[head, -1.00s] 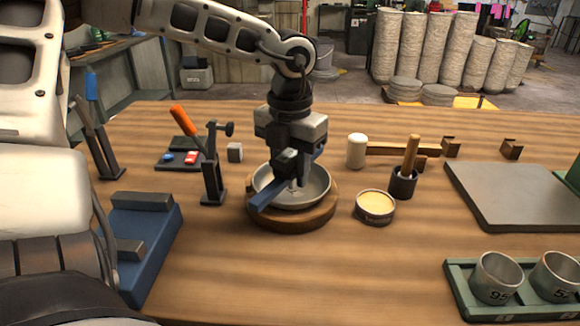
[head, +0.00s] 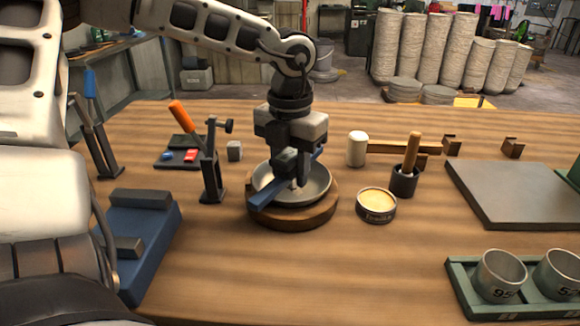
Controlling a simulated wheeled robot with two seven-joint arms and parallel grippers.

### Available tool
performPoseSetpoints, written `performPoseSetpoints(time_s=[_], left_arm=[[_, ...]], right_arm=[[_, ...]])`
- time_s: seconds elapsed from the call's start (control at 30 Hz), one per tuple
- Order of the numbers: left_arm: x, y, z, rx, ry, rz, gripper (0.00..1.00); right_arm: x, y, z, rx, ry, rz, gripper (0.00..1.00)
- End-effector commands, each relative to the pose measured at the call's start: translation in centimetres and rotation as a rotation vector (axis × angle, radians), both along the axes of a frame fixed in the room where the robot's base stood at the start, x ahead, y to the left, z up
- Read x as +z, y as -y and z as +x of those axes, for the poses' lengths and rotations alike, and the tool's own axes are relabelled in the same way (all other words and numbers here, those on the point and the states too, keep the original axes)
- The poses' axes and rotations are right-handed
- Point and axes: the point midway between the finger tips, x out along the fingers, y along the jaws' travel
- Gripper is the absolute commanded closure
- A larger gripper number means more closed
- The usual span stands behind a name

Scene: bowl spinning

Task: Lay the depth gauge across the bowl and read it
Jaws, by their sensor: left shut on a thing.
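The grey metal bowl (head: 318,186) sits on a round wooden base (head: 290,222) near the middle of the table. The depth gauge (head: 266,193) is a blue bar that spans the bowl at a slant, from front left to back right. My left gripper (head: 291,178) points down over the bowl and is shut on the middle of the gauge. The gripper hides the gauge's middle and part of the bowl. Whether the bar rests on the rim is hard to tell. My right gripper does not show.
A tin of yellow paste (head: 376,205) and a dark cup with a wooden handle (head: 404,181) stand right of the bowl. A clamp stand (head: 212,178) is on its left. A mallet (head: 357,149) lies behind. A green tray (head: 462,295) holds metal cups at front right.

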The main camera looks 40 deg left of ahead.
Motion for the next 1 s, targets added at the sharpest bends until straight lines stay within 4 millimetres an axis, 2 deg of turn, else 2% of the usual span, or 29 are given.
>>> performPoseSetpoints(time_s=[0.47, 0.5, 0.57, 0.97, 1.0], left_arm=[[-0.06, 0.0, 0.03, 0.0, 0.001, 0.0, 0.95], [-0.06, 0.0, 0.03, 0.0, 0.001, 0.0, 0.54], [-0.06, 0.01, 0.02, 0.0, 0.001, 0.0, 0.4], [-0.09, 0.0, -0.01, 0.0, 0.0, 0.0, 0.4], [0.62, 0.01, 0.08, 0.0, 0.003, 0.001, 0.4]], right_arm=[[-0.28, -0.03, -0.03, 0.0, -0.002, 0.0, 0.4], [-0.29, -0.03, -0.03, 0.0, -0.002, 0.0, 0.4], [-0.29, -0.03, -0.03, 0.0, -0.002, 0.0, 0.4], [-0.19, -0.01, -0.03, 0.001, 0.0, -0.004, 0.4], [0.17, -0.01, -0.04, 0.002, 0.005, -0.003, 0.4]])
